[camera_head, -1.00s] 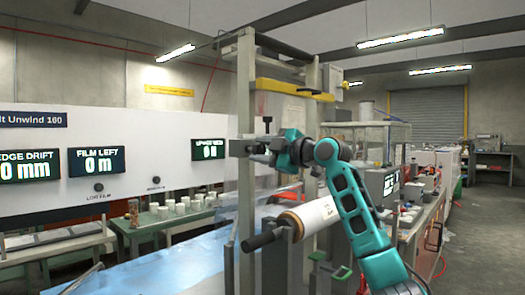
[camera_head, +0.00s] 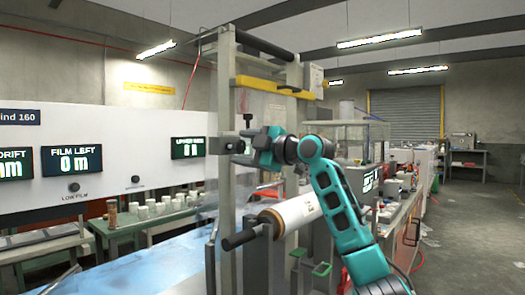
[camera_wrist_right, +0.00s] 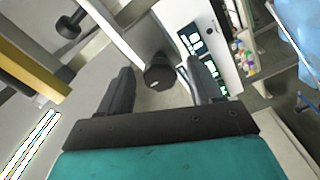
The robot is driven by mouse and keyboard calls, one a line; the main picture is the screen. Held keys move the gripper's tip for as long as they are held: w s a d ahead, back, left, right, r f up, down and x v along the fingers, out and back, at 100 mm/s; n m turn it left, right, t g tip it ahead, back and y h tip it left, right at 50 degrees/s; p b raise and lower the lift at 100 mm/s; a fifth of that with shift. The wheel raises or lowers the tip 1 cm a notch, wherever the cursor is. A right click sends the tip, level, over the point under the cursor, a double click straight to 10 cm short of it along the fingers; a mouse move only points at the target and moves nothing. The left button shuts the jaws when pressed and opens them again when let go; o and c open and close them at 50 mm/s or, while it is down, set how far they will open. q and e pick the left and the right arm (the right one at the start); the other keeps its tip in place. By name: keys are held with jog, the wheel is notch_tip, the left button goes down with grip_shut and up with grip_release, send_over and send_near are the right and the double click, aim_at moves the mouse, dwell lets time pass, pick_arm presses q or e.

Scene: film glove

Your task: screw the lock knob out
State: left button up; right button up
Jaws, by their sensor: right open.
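A dark round knob (camera_wrist_right: 159,74) on a grey metal post (camera_wrist_right: 135,22) shows between the two fingers of my right gripper (camera_wrist_right: 160,82) in the right wrist view. The fingers stand apart, one to each side of it, with visible gaps. A second dark knob (camera_wrist_right: 70,25) is at the upper left of that view. In the head view my right gripper (camera_head: 238,144) is at the upright frame post (camera_head: 226,88), just below a small dark knob (camera_head: 248,118). The gripped-side knob is hidden there. My left gripper is not in view.
A film roll (camera_head: 291,216) on a dark-ended shaft is below my right arm. A yellow bar (camera_head: 273,86) crosses the frame above. A green table (camera_head: 150,222) with several white cups is at left.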

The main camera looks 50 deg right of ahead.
pick_arm(q)
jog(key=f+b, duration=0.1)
jog(key=b, duration=0.1)
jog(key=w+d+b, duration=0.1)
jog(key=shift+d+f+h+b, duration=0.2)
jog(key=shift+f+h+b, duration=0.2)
pick_arm(e)
jog(key=s+d, duration=0.1)
jog(key=s, duration=1.1)
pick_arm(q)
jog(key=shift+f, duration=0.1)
